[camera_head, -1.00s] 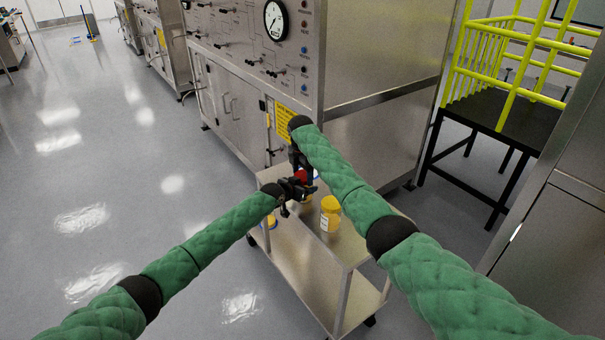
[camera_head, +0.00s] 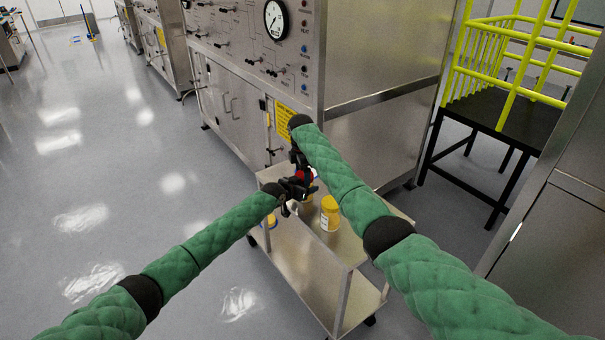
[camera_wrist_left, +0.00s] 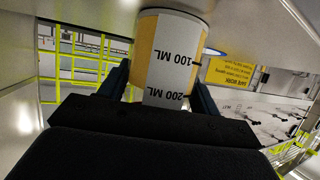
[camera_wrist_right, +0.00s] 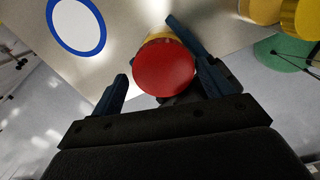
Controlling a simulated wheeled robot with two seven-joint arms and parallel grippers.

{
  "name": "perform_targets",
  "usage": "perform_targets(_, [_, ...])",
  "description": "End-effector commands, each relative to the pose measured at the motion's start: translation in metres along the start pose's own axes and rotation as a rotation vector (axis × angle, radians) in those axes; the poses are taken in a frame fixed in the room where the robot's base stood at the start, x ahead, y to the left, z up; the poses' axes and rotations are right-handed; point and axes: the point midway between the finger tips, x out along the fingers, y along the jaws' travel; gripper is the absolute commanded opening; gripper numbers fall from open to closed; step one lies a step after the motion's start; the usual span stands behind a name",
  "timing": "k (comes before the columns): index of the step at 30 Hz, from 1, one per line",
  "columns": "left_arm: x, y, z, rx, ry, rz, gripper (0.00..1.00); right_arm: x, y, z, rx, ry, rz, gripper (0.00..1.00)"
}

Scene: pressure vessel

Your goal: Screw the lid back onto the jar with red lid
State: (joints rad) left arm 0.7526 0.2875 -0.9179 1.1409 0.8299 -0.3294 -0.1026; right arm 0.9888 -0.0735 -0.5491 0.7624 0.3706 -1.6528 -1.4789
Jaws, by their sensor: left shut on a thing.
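The jar (camera_wrist_left: 172,55) with a yellow body and a white label marked 100 ML and 200 ML is between the fingers of my left gripper (camera_wrist_left: 165,85), which is shut on it. The red lid (camera_wrist_right: 164,68) shows face-on in the right wrist view, with a yellowish part of the jar behind it; I cannot tell whether it is seated. My right gripper (camera_wrist_right: 150,52) is open, its fingers on either side of the lid, with a clear gap on the left. In the head view the red lid (camera_head: 304,176) is partly hidden by the grippers.
A steel cart (camera_head: 290,262) stands below the grippers. A yellow-lidded jar (camera_head: 330,213) stands on its top, right of the grippers. A white round thing with a blue rim (camera_wrist_right: 77,25) shows in the right wrist view. A steel cabinet (camera_head: 375,110) stands behind the cart.

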Motion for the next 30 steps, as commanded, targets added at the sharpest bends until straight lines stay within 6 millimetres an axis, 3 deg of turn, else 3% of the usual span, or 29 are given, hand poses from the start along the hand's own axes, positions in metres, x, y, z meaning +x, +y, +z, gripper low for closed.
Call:
perform_targets(17, [-0.001,-0.005,0.002,-0.001,-0.003,-0.006,0.0,-0.002,-0.001,-0.003,-0.002,0.003,-0.006,0.9])
perform_targets(30, [0.0,-0.004,0.003,-0.001,-0.004,-0.004,0.0,-0.044,-0.001,-0.002,-0.002,0.003,-0.005,0.9])
